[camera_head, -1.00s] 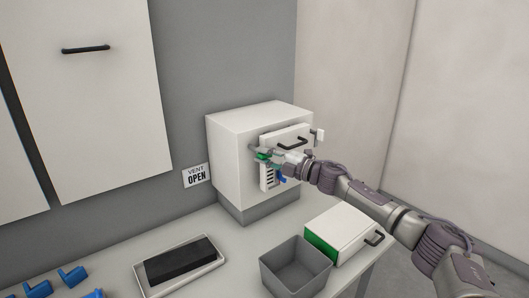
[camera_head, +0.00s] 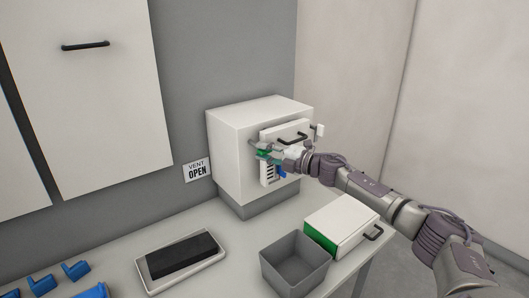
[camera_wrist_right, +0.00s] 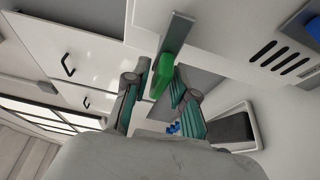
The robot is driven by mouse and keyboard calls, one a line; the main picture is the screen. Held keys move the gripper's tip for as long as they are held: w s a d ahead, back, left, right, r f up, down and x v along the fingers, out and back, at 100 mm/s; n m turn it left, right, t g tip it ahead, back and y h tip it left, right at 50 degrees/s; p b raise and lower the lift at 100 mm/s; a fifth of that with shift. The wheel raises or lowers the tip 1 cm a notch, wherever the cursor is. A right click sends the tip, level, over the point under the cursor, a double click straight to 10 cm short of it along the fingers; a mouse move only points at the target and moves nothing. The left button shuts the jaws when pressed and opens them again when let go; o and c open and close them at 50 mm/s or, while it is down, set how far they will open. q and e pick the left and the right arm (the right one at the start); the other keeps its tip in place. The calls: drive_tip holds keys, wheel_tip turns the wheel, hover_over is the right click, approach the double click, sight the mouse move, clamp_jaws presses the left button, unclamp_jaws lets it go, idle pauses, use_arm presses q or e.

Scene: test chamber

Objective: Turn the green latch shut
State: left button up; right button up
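The green latch (camera_wrist_right: 163,75) shows in the right wrist view as a green handle at the end of a grey metal bar. It also shows small in the head view (camera_head: 263,154), on the front of the white box (camera_head: 236,150) and partly covered by my right gripper. My right gripper (camera_wrist_right: 160,82) has one finger on each side of the green handle. Any gap between fingertips and handle is too small to judge, so I cannot tell whether it grips. The box's front panel (camera_head: 271,136) carries a black handle. My left gripper is in neither view.
A grey open bin (camera_head: 294,265) and a white case with a green side (camera_head: 342,222) stand on the table below the box. A tray with a black block (camera_head: 180,257) and blue hooks (camera_head: 75,270) lie further left. A "VENT OPEN" sign (camera_head: 196,171) is on the wall.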

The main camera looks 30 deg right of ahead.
drive_tip(key=shift+o, duration=0.4)
drive_tip(key=v, duration=1.2)
idle(0.4)
